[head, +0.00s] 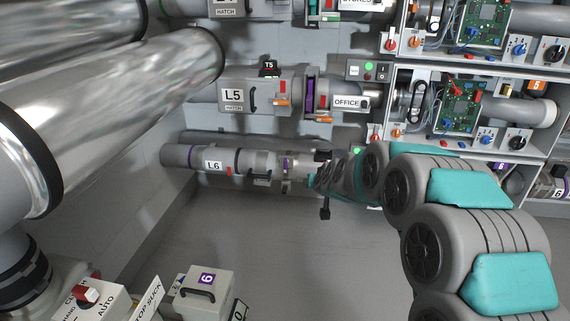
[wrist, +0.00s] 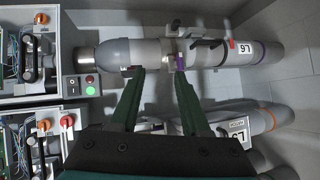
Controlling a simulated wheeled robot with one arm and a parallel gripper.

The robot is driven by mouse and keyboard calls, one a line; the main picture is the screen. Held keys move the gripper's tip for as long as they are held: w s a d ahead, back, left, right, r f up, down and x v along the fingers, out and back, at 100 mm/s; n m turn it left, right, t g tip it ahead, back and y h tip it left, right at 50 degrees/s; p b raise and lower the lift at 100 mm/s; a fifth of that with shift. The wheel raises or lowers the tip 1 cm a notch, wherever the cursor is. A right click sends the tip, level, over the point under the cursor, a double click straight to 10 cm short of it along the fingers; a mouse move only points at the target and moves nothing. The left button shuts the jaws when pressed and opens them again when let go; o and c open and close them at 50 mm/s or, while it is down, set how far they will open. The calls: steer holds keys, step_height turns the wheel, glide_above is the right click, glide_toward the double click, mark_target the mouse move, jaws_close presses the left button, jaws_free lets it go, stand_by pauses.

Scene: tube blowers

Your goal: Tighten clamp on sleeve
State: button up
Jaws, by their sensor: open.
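The grey L6 tube (head: 213,166) runs level along the wall in the head view. It shows upside down across the top of the wrist view (wrist: 245,50). A grey sleeve (wrist: 146,52) lies along this line, with a pale metal band and a purple strip (wrist: 180,62) at its right. Which fitting is the clamp is not clear; a small black handle (wrist: 207,43) sits right of the band. My gripper (wrist: 158,72) is open, its two green fingers reaching up to the tube's near side, nothing held between them. Contact with the tube cannot be told. In the head view my arm hides the tube's right end.
The L5 line (head: 260,93) with the OFFICE label runs above L6. Control panels with knobs and circuit boards (head: 465,105) fill the right. A large shiny pipe (head: 120,100) crosses the left. A grey box marked 6 (head: 205,300) stands at the bottom. The middle floor is clear.

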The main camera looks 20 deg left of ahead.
steer(key=w+a+f+t, duration=0.3)
steer(key=w+a, duration=0.3)
steer(key=a, duration=0.2)
steer(key=m+t+h+p, duration=0.1)
steer(key=t+h+p, duration=0.1)
steer(key=t, duration=0.3)
glide_toward(285, 164)
steer(key=d+x, duration=0.1)
steer(key=x, duration=0.2)
steer(key=shift+y, duration=0.4)
steer(key=shift+a+x, duration=0.2)
steer(key=shift+x, duration=0.8)
steer(key=shift+a+x, duration=0.15)
steer(key=shift+x, duration=0.9)
steer(key=shift+w+a+f, duration=0.1)
steer(key=shift+w, duration=0.35)
steer(key=shift+w+a+f, duration=0.1)
steer(key=shift+w+f, duration=0.05)
steer(key=shift+w, duration=0.3)
steer(key=shift+w+a+r, duration=0.1)
steer(key=shift+w+r, duration=0.05)
steer(key=shift+w, duration=0.1)
jaws_close()
